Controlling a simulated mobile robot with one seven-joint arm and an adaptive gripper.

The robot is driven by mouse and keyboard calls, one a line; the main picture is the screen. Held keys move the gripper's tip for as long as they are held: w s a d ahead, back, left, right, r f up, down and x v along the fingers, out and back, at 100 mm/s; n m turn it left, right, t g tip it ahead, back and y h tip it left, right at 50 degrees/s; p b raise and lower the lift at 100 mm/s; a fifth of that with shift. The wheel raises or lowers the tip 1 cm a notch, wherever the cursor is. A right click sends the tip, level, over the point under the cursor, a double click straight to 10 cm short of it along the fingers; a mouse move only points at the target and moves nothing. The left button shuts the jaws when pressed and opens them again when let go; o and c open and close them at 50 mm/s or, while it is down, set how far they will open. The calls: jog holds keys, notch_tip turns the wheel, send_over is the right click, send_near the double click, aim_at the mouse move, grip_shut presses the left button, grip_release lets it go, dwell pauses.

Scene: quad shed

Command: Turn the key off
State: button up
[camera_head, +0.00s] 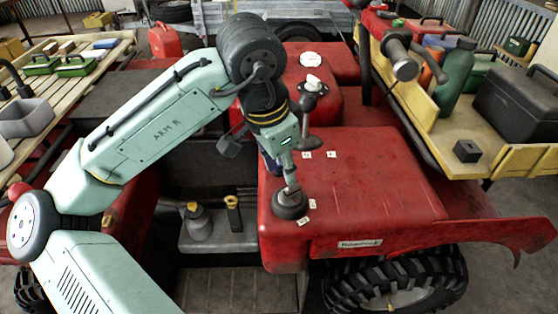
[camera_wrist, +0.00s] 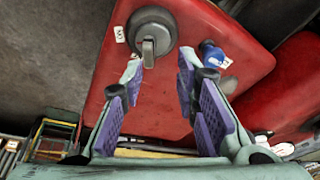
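The key switch is a round dark grey dial on the red quad body; in the wrist view its base (camera_wrist: 158,22) is at top centre, with a lighter grey key tab (camera_wrist: 148,49) standing on it. In the head view the dial (camera_head: 290,205) sits at the left front corner of the red cover. My gripper (camera_wrist: 163,72) is open, its purple-padded fingers apart with nothing between them. The left fingertip is close to the key tab; I cannot tell whether they touch. In the head view my gripper (camera_head: 284,177) reaches down just above the dial, partly hiding it.
White labels (camera_wrist: 119,34) lie around the dial. A blue object (camera_wrist: 210,53) is near the right fingertip. A black-knobbed lever (camera_head: 308,102) stands behind my gripper. A yellow rack (camera_head: 468,158) with bottles and a black case is at right; a slatted bench (camera_head: 100,55) is at left.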

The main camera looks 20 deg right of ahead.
jog(key=b+x, duration=0.1)
jog(key=x, duration=0.1)
jog(key=shift+f+b, duration=0.4)
jog(key=shift+s+b+x, duration=0.2)
jog(key=shift+b+x, duration=0.4)
jog(key=shift+x, duration=1)
jog(key=shift+d, duration=0.1)
jog(key=shift+c, duration=0.4)
grip_shut()
